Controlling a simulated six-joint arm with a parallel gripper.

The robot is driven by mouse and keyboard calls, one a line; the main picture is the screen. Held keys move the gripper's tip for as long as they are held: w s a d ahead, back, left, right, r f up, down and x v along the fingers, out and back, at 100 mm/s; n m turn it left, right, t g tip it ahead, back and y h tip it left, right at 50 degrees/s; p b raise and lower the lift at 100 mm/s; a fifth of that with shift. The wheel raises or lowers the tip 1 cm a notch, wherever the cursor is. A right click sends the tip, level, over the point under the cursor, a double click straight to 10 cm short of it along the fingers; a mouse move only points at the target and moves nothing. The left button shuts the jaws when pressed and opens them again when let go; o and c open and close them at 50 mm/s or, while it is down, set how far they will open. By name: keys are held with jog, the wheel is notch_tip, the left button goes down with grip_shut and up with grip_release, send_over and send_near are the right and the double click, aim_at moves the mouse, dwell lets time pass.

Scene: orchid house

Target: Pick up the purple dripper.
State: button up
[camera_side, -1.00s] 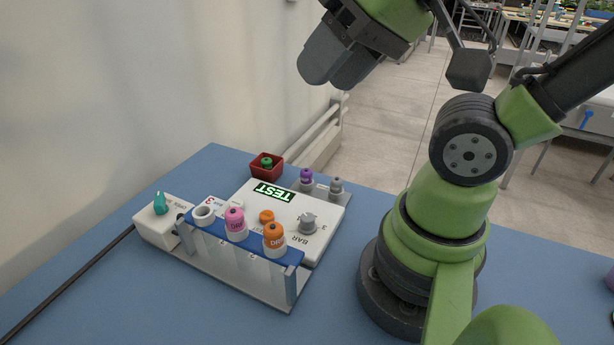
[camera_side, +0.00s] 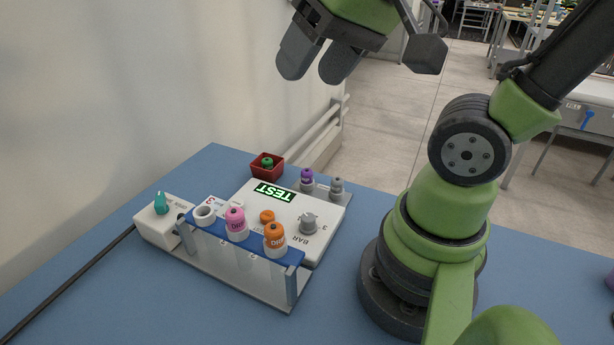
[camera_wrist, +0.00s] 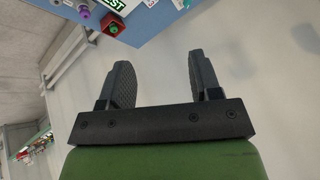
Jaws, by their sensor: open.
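The purple dripper (camera_side: 307,178) stands upright on a grey strip at the back edge of the white test unit, left of a grey dripper (camera_side: 336,186). In the wrist view the purple dripper (camera_wrist: 84,13) shows at the top left edge, partly cut off. My gripper (camera_side: 308,72) is open and empty, high above the table's back edge and well above the purple dripper, apart from it. In the wrist view the two fingers of my gripper (camera_wrist: 158,75) are spread with nothing between them.
A red box (camera_side: 267,170) with a green dripper (camera_side: 267,163) stands just left of the purple one. A rack (camera_side: 294,259) in front holds a pink dripper (camera_side: 235,221) and an orange dripper (camera_side: 274,237). A white wall (camera_side: 100,90) rises at the left.

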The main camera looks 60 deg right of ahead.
jog(key=w+d+f+m+g+h, duration=0.1)
jog(key=w+d+f+m+g, duration=0.2)
jog(key=w+d, duration=0.35)
jog(key=m+g, duration=0.1)
jog(key=g, duration=0.2)
send_over(307, 171)
notch_tip(307, 171, down, 14)
jog(key=f, duration=0.4)
jog(key=shift+w+d+f, duration=0.1)
jog(key=shift+d+f, duration=0.1)
jog(key=shift+f, duration=0.2)
jog(key=shift+a+f, duration=0.15)
jog(key=shift+f, duration=2.85)
jog(key=c, duration=1)
jog(key=shift+r, duration=0.15)
